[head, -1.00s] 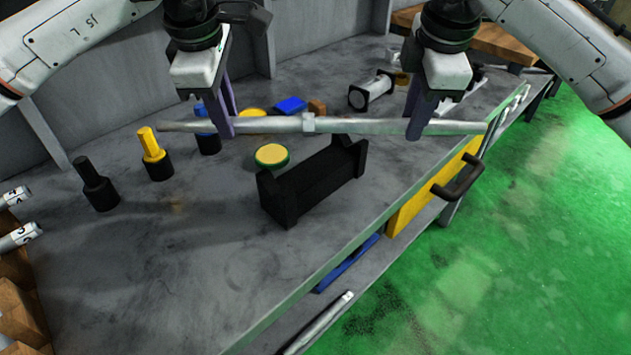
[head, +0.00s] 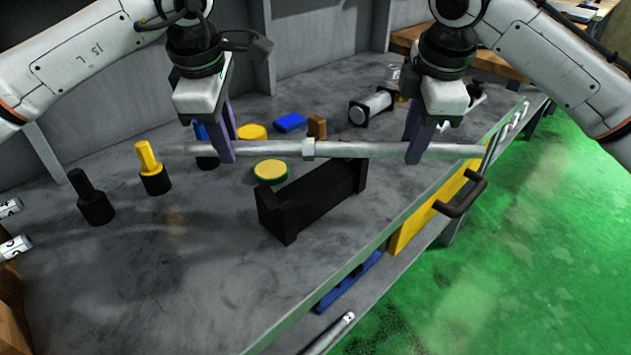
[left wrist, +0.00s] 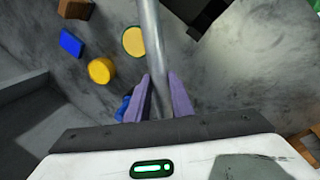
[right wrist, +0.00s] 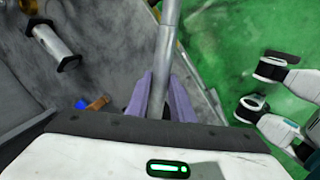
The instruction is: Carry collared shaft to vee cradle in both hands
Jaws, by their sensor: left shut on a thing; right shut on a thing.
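The collared shaft (head: 352,149) is a long grey metal bar with a collar near its middle. It is held roughly level above the bench. My left gripper (head: 221,158) is shut on its left part, and the shaft also shows in the left wrist view (left wrist: 152,45). My right gripper (head: 413,158) is shut on its right part, and the shaft shows in the right wrist view (right wrist: 163,60). The vee cradle (head: 312,202) is a black block with raised ends on the bench, nearer the camera than the shaft and lower. The shaft appears apart from it.
Black (head: 92,199) and yellow (head: 153,171) tool pegs stand left. A yellow-green disc (head: 270,170), a blue block (head: 290,122) and a white cylinder with black ends (head: 371,107) lie on the bench (head: 170,270). A black handle (head: 461,196) juts from the front right.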

